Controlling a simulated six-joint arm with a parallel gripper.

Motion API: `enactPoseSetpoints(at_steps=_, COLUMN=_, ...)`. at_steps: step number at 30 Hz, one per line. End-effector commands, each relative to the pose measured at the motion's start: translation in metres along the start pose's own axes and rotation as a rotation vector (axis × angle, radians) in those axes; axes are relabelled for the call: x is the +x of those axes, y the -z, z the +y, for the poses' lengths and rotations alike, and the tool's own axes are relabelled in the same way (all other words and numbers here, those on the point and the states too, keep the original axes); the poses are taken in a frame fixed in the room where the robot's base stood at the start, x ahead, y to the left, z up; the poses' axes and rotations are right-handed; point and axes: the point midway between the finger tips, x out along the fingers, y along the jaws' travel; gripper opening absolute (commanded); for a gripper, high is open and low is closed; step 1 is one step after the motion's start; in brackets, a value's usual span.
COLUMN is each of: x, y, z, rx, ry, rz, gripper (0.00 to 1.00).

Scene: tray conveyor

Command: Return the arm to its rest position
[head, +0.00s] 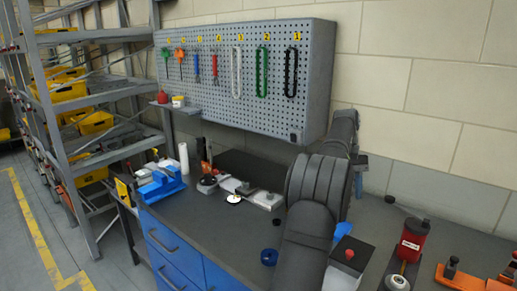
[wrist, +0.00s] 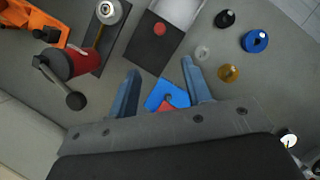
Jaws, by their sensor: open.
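My gripper (wrist: 160,66) shows in the wrist view as two blue-grey fingers spread apart. The gap between the fingertips is empty. A blue part with a red top (wrist: 165,94) shows between the fingers, lower in the picture; I cannot tell its distance from them. In the head view my dark grey arm rises from the bottom edge over the right-hand part of the bench (head: 225,235), and I cannot make out the fingers there.
A box with a red button (head: 343,268) and a red can-shaped device (head: 411,243) stand right of my arm. Round parts, including a blue one (wrist: 255,40), lie on the bench. A pegboard cabinet (head: 225,98) hangs behind; a blue vise (head: 162,188) stands left.

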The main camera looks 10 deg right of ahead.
Motion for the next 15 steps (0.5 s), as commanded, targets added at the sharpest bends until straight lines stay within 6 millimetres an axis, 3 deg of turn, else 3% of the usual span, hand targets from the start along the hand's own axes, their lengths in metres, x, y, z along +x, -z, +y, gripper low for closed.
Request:
enactPoseSetpoints(at_steps=7, x=0.028, y=-0.001, z=0.000, rx=0.000, ry=0.001, rz=-0.002, gripper=0.45)
enactPoseSetpoints(at_steps=15, x=0.077, y=-0.001, z=0.000, rx=0.000, ry=0.002, rz=-0.003, gripper=0.45)
